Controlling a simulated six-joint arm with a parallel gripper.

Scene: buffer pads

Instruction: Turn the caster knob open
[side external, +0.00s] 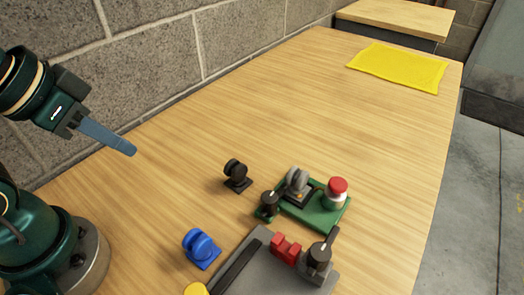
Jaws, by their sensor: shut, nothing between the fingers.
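My gripper (130,150) is shut and empty, held in the air at the left, up and left of the parts on the table. A green board (312,217) carries a grey caster-like wheel (297,179), a small black knob (268,203) with a light mark at its left end, and a red-topped button (337,188). A grey plate (262,273) nearer the camera carries a red wheel-like part (286,248) and a larger black knob (319,257) with a raised lever. I cannot tell which knob is the caster knob or its setting.
A black caster (236,174) and a blue caster (200,247) stand loose on the wooden table (300,100). A yellow part (195,289) is cut off at the bottom edge. A yellow mat (397,67) lies far back. A block wall (160,60) runs behind; the table's middle is clear.

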